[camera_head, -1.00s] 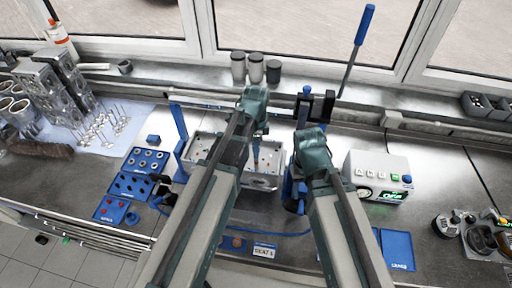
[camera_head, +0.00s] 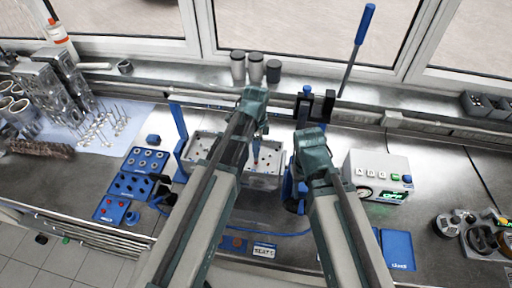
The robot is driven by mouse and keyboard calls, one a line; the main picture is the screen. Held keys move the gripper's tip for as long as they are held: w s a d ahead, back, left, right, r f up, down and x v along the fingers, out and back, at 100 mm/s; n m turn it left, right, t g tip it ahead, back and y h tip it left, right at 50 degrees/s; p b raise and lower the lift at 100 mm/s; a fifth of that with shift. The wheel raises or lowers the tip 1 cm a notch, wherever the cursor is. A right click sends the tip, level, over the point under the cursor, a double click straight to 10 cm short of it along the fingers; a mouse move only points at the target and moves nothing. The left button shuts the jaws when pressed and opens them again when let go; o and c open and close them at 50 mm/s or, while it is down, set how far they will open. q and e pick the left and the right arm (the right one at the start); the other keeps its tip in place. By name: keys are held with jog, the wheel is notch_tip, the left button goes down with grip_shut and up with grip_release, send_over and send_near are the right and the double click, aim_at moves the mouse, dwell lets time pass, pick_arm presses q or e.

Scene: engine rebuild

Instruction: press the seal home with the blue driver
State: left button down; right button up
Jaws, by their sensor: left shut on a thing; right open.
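The metal cylinder head (camera_head: 266,182) lies in the middle of the bench, partly hidden behind my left arm. My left gripper (camera_head: 259,133) is over the head, shut on the blue driver (camera_head: 263,128), of which only a little blue shows. A small red spot, perhaps a seal (camera_head: 256,158), shows on the head below it; whether the driver touches it cannot be told. My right gripper (camera_head: 301,184) is open at the head's right end, its fingers mostly hidden by my own arm.
Blue trays (camera_head: 133,184) with small parts stand to the left. A long blue-handled lever (camera_head: 356,47) rises behind. Valves (camera_head: 104,128) stand on a cloth at far left.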

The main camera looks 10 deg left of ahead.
pick_arm(q)
jog(key=shift+r+p, duration=2.95)
jog(key=shift+r, duration=0.1)
jog(key=shift+f, duration=0.1)
